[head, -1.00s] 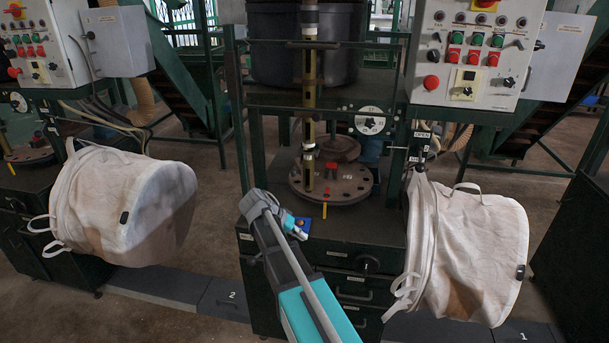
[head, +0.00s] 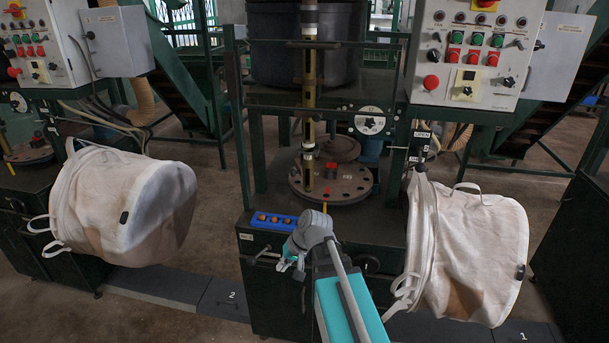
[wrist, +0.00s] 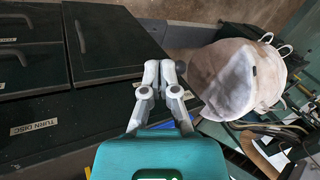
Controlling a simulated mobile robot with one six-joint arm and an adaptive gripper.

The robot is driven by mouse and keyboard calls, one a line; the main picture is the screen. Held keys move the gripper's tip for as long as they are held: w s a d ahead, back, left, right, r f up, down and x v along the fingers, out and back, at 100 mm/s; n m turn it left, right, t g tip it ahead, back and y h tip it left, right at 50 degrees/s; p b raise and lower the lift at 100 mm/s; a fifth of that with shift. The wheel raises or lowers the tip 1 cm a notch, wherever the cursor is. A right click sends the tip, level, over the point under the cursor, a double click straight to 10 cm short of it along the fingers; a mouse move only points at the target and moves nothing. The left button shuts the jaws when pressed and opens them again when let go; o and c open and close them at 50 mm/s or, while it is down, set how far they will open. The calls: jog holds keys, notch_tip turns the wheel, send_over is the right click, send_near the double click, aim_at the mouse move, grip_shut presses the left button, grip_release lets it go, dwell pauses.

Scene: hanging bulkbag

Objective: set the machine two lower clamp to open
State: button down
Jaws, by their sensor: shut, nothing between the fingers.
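My gripper (head: 288,264) is in front of the central dark green cabinet (head: 262,300), near its left upper edge. In the wrist view my gripper (wrist: 158,68) has its fingers together and holds nothing. The white bag by floor number 2 (head: 125,208) hangs at the left, apart from my gripper; it also shows in the wrist view (wrist: 235,75). I cannot make out the machine two lower clamp in either view. An OPEN label (head: 421,134) stands beside the right-hand bag (head: 468,255), by floor number 1.
A blue tray (head: 274,223) with several brown pieces lies on the cabinet top's left corner. Behind it are a round disc plate (head: 345,186) and a post. Control boxes (head: 475,45) hang at right and left.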

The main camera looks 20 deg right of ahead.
jog(key=w+d+r+m+t+y, duration=0.1)
jog(key=w+d+r+m+t, duration=0.2)
jog(key=d, duration=0.4)
jog(key=w+d+r+m+t+y, duration=0.1)
jog(key=w+d+r+m+t, duration=0.2)
jog(key=d+r+t, duration=0.2)
jog(key=w+d+r+m+t+y, duration=0.1)
jog(key=w+d+r+m+t, duration=0.2)
jog(key=d+r, duration=0.5)
jog(key=w+d+t, duration=0.1)
jog(key=d+t, duration=0.1)
jog(key=d, duration=0.1)
jog(key=shift+d+y, duration=0.2)
jog(key=shift+y, duration=0.1)
jog(key=shift+w+r, duration=0.1)
jog(key=shift+w, duration=0.05)
